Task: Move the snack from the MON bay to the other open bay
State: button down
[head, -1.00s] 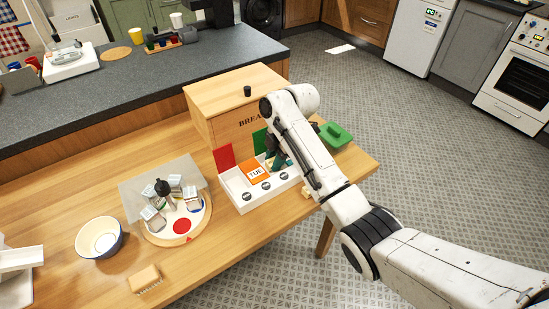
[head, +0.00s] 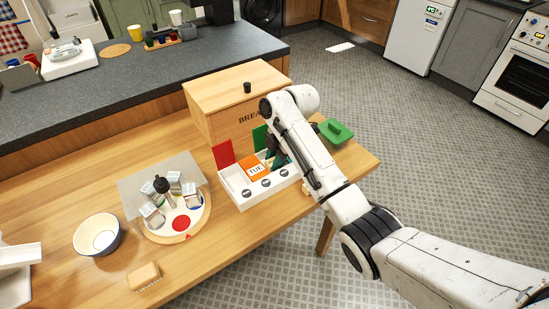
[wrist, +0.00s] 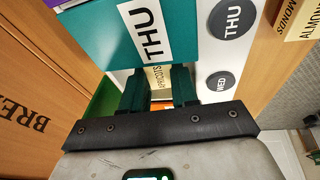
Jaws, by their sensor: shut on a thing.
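A white snack box (head: 262,194) with lidded bays stands before the bread bin. Its red lid (head: 223,154) is up at the left end, and the bay there looks empty. The orange TUE lid (head: 256,168) is shut. A green lid (head: 260,138) is up behind the bay marked WED (wrist: 220,82). The teal THU lid (wrist: 150,35) is shut. My gripper (wrist: 158,92) is shut on the snack (wrist: 157,80), a pale packet with partly hidden lettering, at the WED bay. In the head view my arm hides much of that bay; I cannot tell whether the packet touches its floor.
The wooden bread bin (head: 222,92) stands close behind the box. A turntable (head: 150,232) with several small packs and a dark bottle is to the left. A green lidded thing (head: 335,132) and an almonds packet (wrist: 300,18) lie to the right.

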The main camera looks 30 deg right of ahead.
jog(key=shift+f, duration=0.1)
jog(key=c, duration=0.8)
grip_release()
jog(key=v, duration=1.1)
jog(key=shift+w+p, duration=0.1)
jog(key=shift+p, duration=0.2)
jog(key=shift+f, duration=0.1)
